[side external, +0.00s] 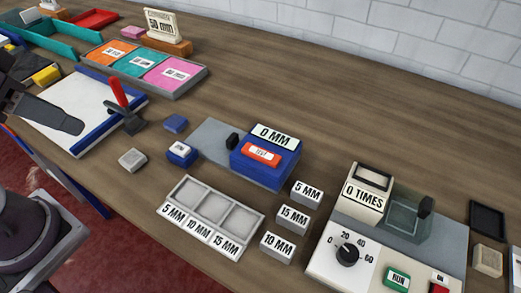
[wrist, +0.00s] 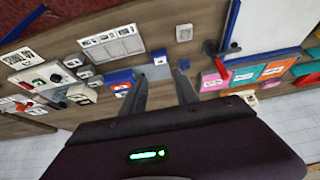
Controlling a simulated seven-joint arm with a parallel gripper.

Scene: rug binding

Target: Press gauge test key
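The gauge is a blue box (side external: 257,172) with a white "0 MM" display and an orange TEST key (side external: 261,153) on its sloped front. A grey plate (side external: 213,136) with a small black block adjoins it. In the wrist view the blue gauge (wrist: 118,77) is small, left of my fingers, and the key is hard to make out. My gripper (wrist: 160,77) shows two dark fingers spread apart with nothing between them. In the side view part of my gripper (side external: 48,112) is at the left edge, over the white cutting board, well away from the gauge.
Near the gauge are a blue ON button block (side external: 181,153), a three-slot tray (side external: 211,217) and blocks marked 5, 15 and 10 MM. A "0 TIMES" machine (side external: 361,199) stands right. A red-handled lever (side external: 119,94) rises between my gripper and the gauge.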

